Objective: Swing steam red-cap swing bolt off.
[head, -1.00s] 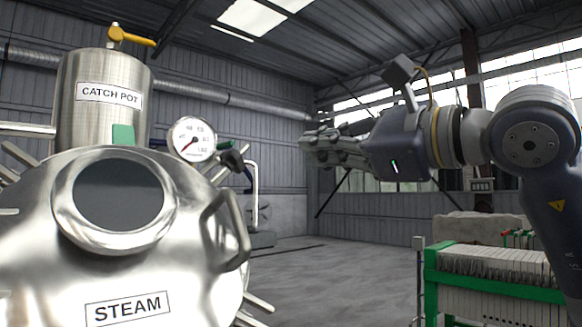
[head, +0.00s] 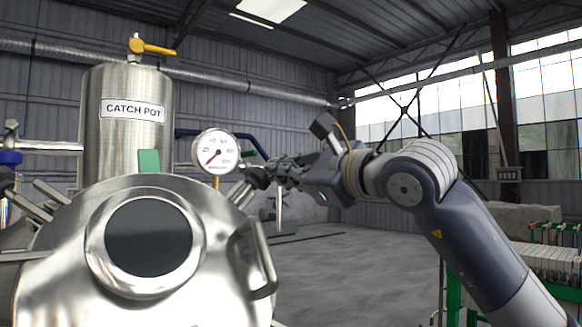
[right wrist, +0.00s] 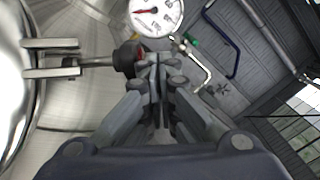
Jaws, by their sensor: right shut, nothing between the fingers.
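The steam tank's domed steel lid (head: 215,225) with its round dark sight glass (head: 148,237) fills the lower left of the head view. A swing bolt (head: 240,192) sticks out at the lid's upper right edge. In the right wrist view the bolt's steel shank (right wrist: 97,61) lies between two lugs (right wrist: 52,58) and ends in a dark knob (right wrist: 127,59) with a bit of red at its far end. My right gripper (head: 277,172) is shut and empty, its fingertips (right wrist: 157,64) right beside the knob; contact is unclear. My left gripper is out of view.
A steel catch pot (head: 128,135) with a yellow valve handle (head: 152,47) stands behind the lid. A pressure gauge (head: 214,152) is close behind the bolt. A bent handle (head: 262,262) rises from the lid's right. A green-framed filter press (head: 550,265) stands at right; open floor lies between.

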